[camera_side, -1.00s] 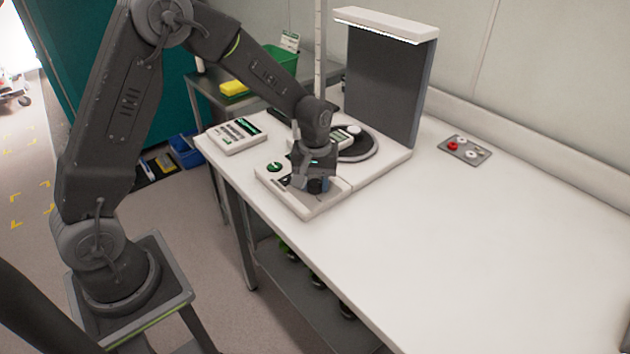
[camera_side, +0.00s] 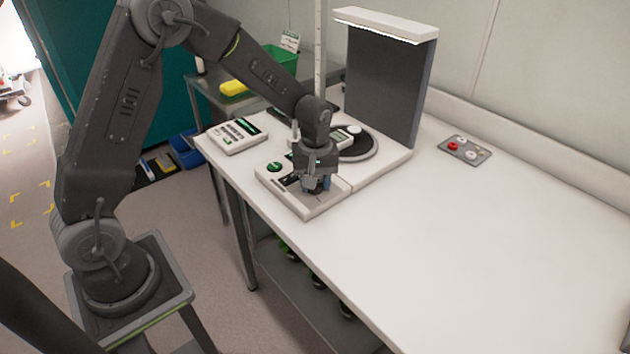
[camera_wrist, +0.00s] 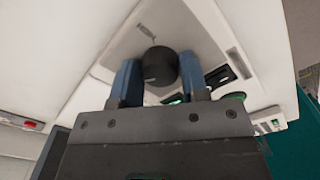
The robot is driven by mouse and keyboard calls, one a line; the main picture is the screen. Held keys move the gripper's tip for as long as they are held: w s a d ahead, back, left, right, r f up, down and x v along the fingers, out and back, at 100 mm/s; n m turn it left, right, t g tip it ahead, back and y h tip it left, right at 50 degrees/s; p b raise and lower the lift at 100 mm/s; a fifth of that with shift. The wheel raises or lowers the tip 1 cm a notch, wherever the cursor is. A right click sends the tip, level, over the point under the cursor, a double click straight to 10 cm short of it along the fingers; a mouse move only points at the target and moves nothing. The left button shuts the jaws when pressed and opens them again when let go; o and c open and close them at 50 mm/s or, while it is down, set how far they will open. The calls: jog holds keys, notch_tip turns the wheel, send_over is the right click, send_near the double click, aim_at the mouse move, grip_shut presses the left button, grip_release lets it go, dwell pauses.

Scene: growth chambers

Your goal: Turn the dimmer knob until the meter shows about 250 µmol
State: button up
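The dimmer knob (camera_wrist: 160,65) is a black round knob on a pale control box (camera_side: 309,207). It stands between the two blue fingers of my gripper (camera_wrist: 160,74) in the wrist view. In the side view my gripper (camera_side: 318,184) points down over the front of the box and partly hides the knob. A small meter display (camera_side: 343,136) shows behind my wrist. Its reading is too small to make out.
A round dark plate (camera_side: 362,151) and a lit panel stand (camera_side: 386,85) are behind the box. A grey plate with a red button (camera_side: 453,146) lies at the right. The front right of the table is clear.

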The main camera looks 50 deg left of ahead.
jog(key=o, duration=0.4)
notch_tip(320, 180, up, 14)
jog(key=shift+f, duration=0.1)
dwell(0.4)
jog(key=shift+s+d+r+m+t, duration=0.85)
jog(key=shift+s+m, duration=1)
jog(key=shift+s, duration=1.9)
jog(key=shift+s+d+r+m+t, duration=0.45)
jog(key=shift+s+r+m+t, duration=0.85)
jog(key=shift+s, duration=2.4)
jog(key=shift+s+d+r+m+t, duration=0.65)
jog(key=shift+s+r+m, duration=0.5)
jog(key=shift+s+m, duration=1.9)
